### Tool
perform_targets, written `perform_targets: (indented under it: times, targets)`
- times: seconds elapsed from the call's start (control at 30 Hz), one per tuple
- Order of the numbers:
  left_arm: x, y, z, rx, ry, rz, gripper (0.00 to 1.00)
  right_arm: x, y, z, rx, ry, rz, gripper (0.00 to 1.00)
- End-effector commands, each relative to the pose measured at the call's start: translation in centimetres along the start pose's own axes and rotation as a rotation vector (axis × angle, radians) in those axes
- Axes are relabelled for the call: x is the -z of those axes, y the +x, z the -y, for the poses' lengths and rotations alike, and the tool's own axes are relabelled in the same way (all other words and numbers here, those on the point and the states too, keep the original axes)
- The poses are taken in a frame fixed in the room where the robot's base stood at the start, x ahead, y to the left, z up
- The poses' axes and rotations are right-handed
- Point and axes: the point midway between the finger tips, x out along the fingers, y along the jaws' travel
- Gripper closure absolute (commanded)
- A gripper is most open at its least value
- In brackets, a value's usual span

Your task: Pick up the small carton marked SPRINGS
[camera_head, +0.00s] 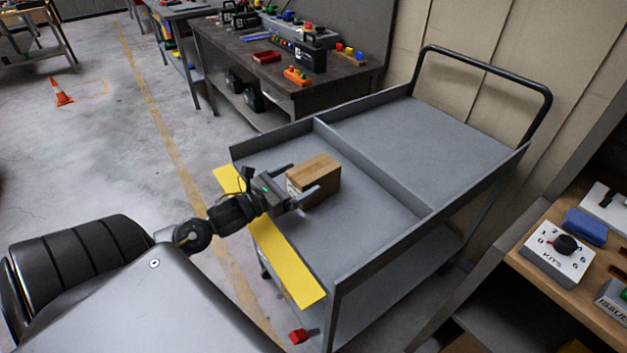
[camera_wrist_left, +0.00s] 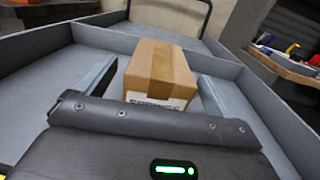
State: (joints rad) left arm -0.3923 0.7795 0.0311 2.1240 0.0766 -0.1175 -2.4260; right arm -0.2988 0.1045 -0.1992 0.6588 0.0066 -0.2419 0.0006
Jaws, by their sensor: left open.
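The small brown carton (camera_head: 316,177) sits upright in the near compartment of the grey cart, close to its yellow front edge. In the left wrist view the carton (camera_wrist_left: 160,70) shows a white label reading SPRINGS, partly hidden by the gripper body. My left gripper (camera_head: 302,181) is open, with one finger on each side of the carton's near end. In the left wrist view the fingers of the gripper (camera_wrist_left: 157,82) stand apart, with visible gaps to the carton. My right gripper is not in view.
The grey cart (camera_head: 428,140) has raised rims, a middle divider and a black handle (camera_head: 487,65). The rest of its near compartment is clear. A workbench (camera_head: 345,80) with tools stands behind. A wooden shelf (camera_head: 556,277) with a KITS box is at right. An orange cone (camera_head: 61,93) stands far left.

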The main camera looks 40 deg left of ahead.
Motion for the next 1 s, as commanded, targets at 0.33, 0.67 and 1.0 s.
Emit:
perform_targets:
  times: [0.33,0.67,1.0]
  targets:
    - [0.0,3.9,0.0,0.0,-0.001,0.001,0.06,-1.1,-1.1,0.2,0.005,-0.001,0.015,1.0]
    - [0.1,4.0,0.0,0.0,0.0,0.0,0.17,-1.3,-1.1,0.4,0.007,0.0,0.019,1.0]
    - [0.1,4.0,0.0,0.0,0.0,0.0,0.61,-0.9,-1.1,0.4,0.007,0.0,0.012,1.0]
